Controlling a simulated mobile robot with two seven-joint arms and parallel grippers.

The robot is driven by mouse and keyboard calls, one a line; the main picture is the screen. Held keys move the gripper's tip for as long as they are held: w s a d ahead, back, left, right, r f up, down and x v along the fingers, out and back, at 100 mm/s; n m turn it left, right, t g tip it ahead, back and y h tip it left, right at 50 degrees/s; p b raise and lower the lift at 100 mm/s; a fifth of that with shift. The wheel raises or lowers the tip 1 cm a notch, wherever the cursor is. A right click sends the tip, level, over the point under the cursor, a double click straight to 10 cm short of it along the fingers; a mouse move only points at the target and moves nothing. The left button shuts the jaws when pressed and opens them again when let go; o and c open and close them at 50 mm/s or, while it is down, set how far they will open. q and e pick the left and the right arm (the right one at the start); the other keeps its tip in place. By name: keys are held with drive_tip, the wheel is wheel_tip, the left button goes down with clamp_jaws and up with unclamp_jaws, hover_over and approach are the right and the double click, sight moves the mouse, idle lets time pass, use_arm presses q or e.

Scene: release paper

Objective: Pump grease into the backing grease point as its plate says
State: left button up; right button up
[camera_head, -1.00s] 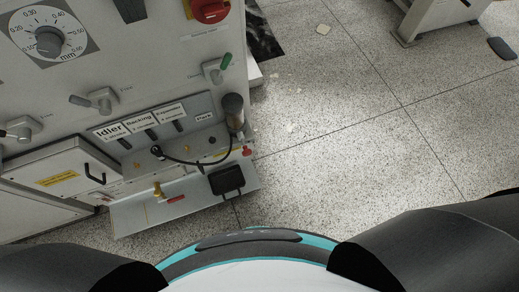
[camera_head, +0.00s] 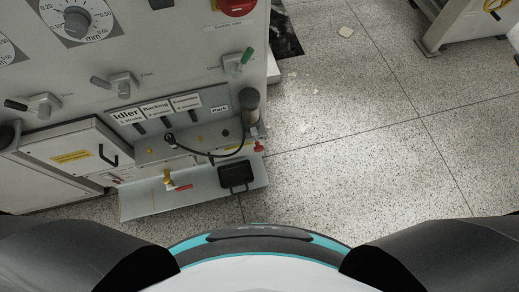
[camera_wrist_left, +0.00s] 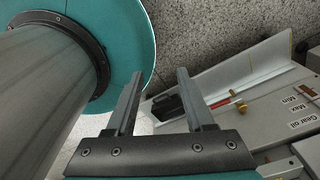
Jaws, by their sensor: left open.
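The backing plate (camera_head: 156,107) is the middle of three white plates on a grey ledge of the machine, between the idler plate (camera_head: 125,115) and the expander plate (camera_head: 186,102). Their small lines of text are too small to read. A dark slot or point sits below each plate. A black hose (camera_head: 215,154) runs from a dark end piece (camera_head: 168,138) below the backing plate toward a grey cylinder (camera_head: 251,105) at the right. I cannot tell what the end piece is seated on. In the left wrist view my left gripper (camera_wrist_left: 160,74) is open and empty, above the floor. My right gripper is not in view.
A sloped metal tray (camera_head: 205,195) juts out below the ledge, with a black part (camera_head: 236,176) and a red-handled brass valve (camera_head: 170,182). A grey box (camera_head: 75,150) with a black handle stands at the left.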

use_arm(q)
clamp_jaws()
idle(1.3)
